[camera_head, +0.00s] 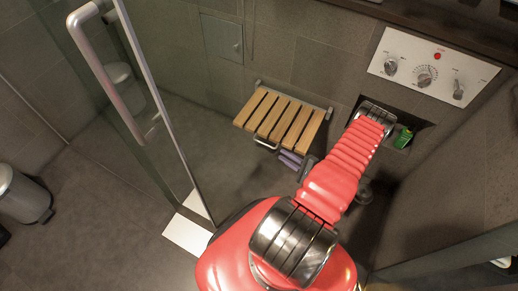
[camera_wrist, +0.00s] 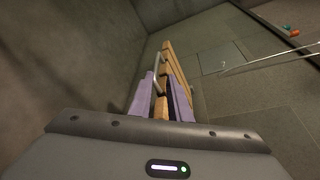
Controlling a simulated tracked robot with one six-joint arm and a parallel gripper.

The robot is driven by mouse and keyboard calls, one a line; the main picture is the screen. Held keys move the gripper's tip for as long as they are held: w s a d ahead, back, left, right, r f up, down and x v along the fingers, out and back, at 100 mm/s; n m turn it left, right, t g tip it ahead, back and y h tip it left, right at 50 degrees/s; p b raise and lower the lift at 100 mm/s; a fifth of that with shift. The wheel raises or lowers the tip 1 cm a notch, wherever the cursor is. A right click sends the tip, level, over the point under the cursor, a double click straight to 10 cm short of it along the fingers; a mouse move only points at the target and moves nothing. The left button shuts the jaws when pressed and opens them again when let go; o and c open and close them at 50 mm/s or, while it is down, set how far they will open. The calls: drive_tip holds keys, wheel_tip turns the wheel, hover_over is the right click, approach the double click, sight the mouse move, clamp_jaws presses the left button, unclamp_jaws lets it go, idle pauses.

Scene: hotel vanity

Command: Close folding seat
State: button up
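The folding seat (camera_head: 281,118) has several light wooden slats in a metal frame. It is folded down from the shower wall in the head view. A metal bar (camera_head: 265,144) shows under its front edge. In the wrist view the seat (camera_wrist: 180,64) appears steeply edge-on, with a metal bar (camera_wrist: 158,74) beside it.
A glass door with a metal handle (camera_head: 106,62) stands open at the left. A control panel (camera_head: 431,66) is on the right wall, above a niche with a green bottle (camera_head: 403,138). A bin (camera_head: 24,194) stands far left. Open floor lies below and left of the seat.

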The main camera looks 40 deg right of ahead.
sight(266, 145)
drive_tip(key=shift+s+f+h, duration=0.3)
drive_tip(key=shift+s+f, duration=0.05)
drive_tip(key=shift+f, duration=0.15)
drive_tip(key=shift+w, duration=0.15)
drive_tip(key=shift+x, duration=6.75)
drive_tip(key=shift+f, duration=0.1)
clamp_jaws()
